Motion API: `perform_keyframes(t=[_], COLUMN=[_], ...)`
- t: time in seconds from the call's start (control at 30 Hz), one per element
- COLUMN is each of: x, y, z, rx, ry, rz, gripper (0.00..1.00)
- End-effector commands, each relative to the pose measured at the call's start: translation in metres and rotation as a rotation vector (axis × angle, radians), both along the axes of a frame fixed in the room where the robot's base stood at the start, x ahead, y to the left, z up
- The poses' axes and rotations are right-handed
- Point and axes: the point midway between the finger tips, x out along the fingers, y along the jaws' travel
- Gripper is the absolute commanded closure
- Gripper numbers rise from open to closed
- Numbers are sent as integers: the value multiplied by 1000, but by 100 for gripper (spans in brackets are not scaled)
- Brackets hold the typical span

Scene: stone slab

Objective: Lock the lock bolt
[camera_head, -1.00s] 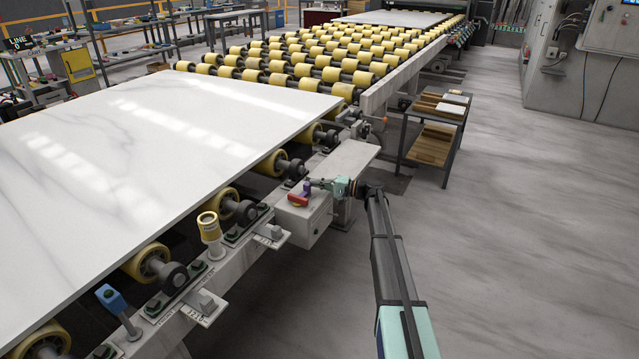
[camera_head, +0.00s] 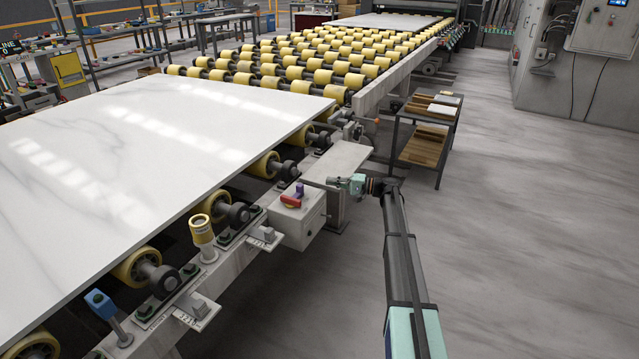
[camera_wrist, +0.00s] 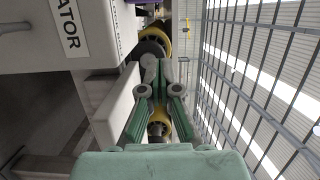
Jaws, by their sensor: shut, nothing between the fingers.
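A pale grey box (camera_head: 301,228) is mounted on the side of the conveyor frame. A red handle (camera_head: 290,202) lies on its top, with a small purple upright piece (camera_head: 299,189) beside it. I cannot tell for sure which part is the lock bolt, or its lock state. My gripper (camera_head: 332,181) is just right of the purple piece, apart from it, above the box's right edge. In the wrist view the green fingers (camera_wrist: 159,68) are together and empty.
A marble slab (camera_head: 150,140) lies on the yellow rollers to the left. A flat grey plate (camera_head: 340,160) is just behind my gripper. A yellow-topped post (camera_head: 202,232) and a blue-topped post (camera_head: 100,303) stand along the frame.

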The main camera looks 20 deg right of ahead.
Motion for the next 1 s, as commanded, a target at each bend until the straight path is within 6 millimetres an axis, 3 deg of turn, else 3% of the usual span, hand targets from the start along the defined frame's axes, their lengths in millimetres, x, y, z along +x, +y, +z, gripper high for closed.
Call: perform_keyframes(t=[0.27, 0.8, 0.93, 1.0], x=[-13, -13, -16, -31], y=[-23, -25, -24, -20], z=[0, 0, -16, -33], rx=[0, 3, -59, -130], ry=[0, 7, 52, 98], rz=[0, -4, -12, -19], gripper=[100, 100, 100, 100])
